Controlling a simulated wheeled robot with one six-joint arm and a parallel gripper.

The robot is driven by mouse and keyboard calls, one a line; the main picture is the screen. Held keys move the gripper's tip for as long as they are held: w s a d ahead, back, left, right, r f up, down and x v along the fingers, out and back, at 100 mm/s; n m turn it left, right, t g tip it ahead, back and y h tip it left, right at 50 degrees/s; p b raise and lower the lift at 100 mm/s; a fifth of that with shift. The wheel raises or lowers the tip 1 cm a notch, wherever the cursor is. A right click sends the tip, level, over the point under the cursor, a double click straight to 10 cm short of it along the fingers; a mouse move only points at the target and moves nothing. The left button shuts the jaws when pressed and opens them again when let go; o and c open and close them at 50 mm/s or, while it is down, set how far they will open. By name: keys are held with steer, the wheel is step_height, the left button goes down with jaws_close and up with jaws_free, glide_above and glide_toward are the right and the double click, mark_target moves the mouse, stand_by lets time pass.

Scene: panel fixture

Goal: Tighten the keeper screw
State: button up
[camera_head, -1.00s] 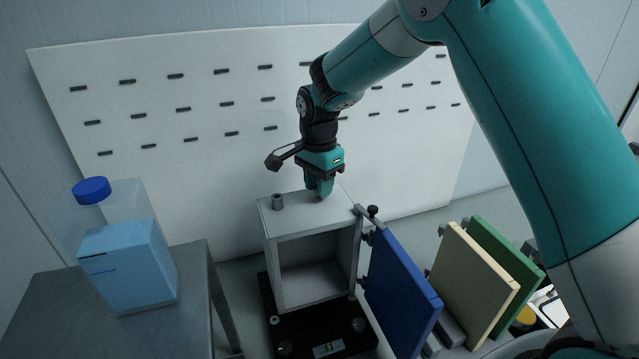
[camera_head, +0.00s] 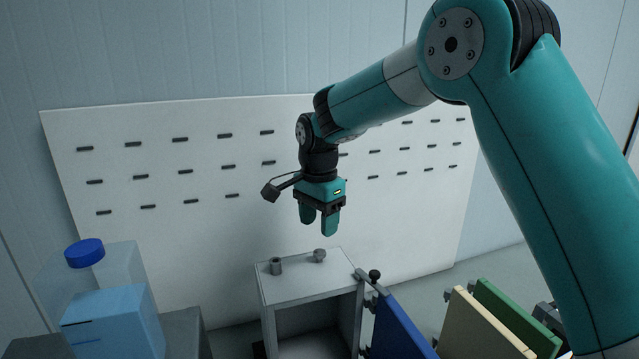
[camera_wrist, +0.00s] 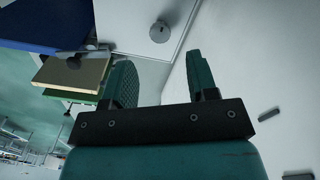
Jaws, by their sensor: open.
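A light grey box (camera_head: 312,283) stands open at the front below my gripper. On its top are a round grey screw head (camera_head: 319,255) and, to its left, a short grey hollow post (camera_head: 276,266). A black knob (camera_head: 375,275) sits by the hinge bracket at the box's right edge. I cannot tell by label which is the keeper screw. My gripper (camera_head: 319,226) is open and empty, pointing down above the box top, apart from the screw head. In the wrist view the screw head (camera_wrist: 160,31) shows beyond the fingers (camera_wrist: 162,82), with nothing between them.
A blue door (camera_head: 402,328) hangs open at the box's right. Cream (camera_head: 478,328) and green (camera_head: 518,318) panels stand farther right. A clear jug with blue liquid (camera_head: 115,320) stands on a grey table at left. A white slotted board (camera_head: 150,235) stands behind.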

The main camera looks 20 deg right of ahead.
mark_target(319, 253)
step_height(319, 253, up, 11)
steer(key=b, duration=0.1)
stand_by(0.5)
